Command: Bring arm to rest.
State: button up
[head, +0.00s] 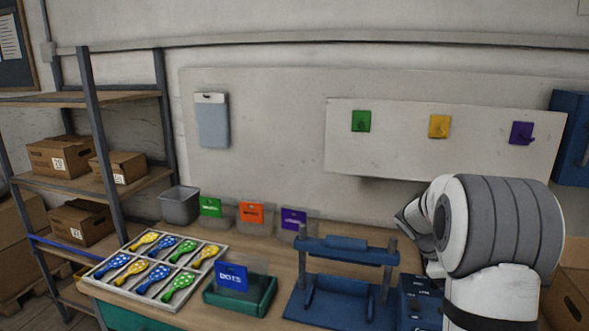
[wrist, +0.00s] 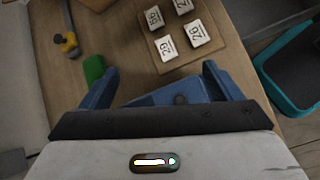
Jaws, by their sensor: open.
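My arm (head: 500,225) stands at the right of the head view, bent, with its rounded white and grey links in front of the workbench. The head view does not clearly show my gripper's fingers. In the wrist view my gripper (wrist: 160,70) has its two blue fingers wide apart. I see nothing held between them. A blue piece lies below and between the fingers; I cannot tell whether it touches them.
Left of my arm stands a blue press frame (head: 345,248). The wrist view shows a board with number cards (wrist: 168,47), a green item (wrist: 93,68) and a teal bin (wrist: 290,98).

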jog(key=s+a+f+m+t+y+b, duration=0.2)
jog(key=s+a+m+y, duration=0.2)
jog(key=s+a, duration=0.7)
jog(key=s+a+f+m+t+y+b, duration=0.2)
jog(key=s+a+m+y+b, duration=0.1)
jog(key=s+a, duration=0.8)
jog(key=a+m+y, duration=0.1)
jog(key=a+m, duration=0.1)
jog(key=a, duration=0.1)
jog(key=shift+a+m+t+b, duration=0.3)
jog(key=shift+a+m+b, duration=0.05)
jog(key=shift+a+m, duration=0.05)
jog(key=shift+f, duration=0.1)
jog(key=shift+c, duration=0.5)
